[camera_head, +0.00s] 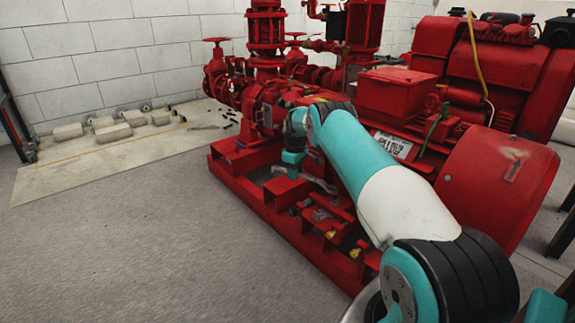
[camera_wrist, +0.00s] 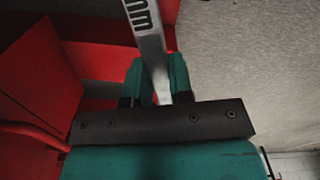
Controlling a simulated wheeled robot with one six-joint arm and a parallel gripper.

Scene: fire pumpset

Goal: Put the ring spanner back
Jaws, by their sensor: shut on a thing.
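The ring spanner (camera_wrist: 148,38) is a flat grey metal bar with dark lettering in the wrist view. My gripper (camera_wrist: 157,75) is shut on it, with a teal finger on each side of the bar. The spanner's far end runs out of the top of that view, so its ring is not seen there. In the head view my gripper (camera_head: 288,163) is partly hidden by my arm and hangs over the red pump base. A grey piece that looks like the spanner (camera_head: 318,182) shows just right of it, above the base frame.
The red pumpset base frame (camera_head: 265,205) lies below my gripper, with pump pipework (camera_head: 268,95) behind it and a red engine (camera_head: 475,75) to the right. Pale blocks (camera_head: 112,132) lie on the floor at the left. The grey floor (camera_head: 130,240) in front is clear.

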